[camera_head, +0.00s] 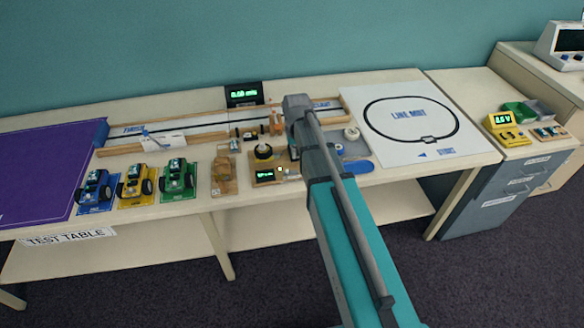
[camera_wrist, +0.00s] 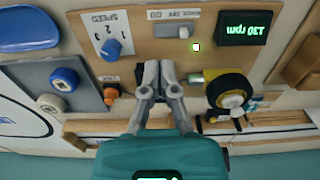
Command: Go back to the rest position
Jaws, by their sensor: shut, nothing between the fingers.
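My gripper (camera_wrist: 161,72) is shut and empty in the wrist view. It points at a wooden panel (camera_wrist: 150,62), and I cannot tell whether the fingertips touch it. A wheel with a yellow hub (camera_wrist: 231,97) sits beside the fingers. In the head view my arm crosses over the table (camera_head: 60,260) and hides the fingertips. The wheel (camera_head: 263,152) and the small display (camera_head: 265,175) show left of the arm.
Blue, yellow and green toy cars (camera_head: 177,180) stand on the table's left part, near a purple sheet (camera_head: 45,170). A wooden-railed track (camera_head: 185,130) runs behind. A white line mat (camera_head: 415,125) lies right. A grey cabinet (camera_head: 495,195) stands further right.

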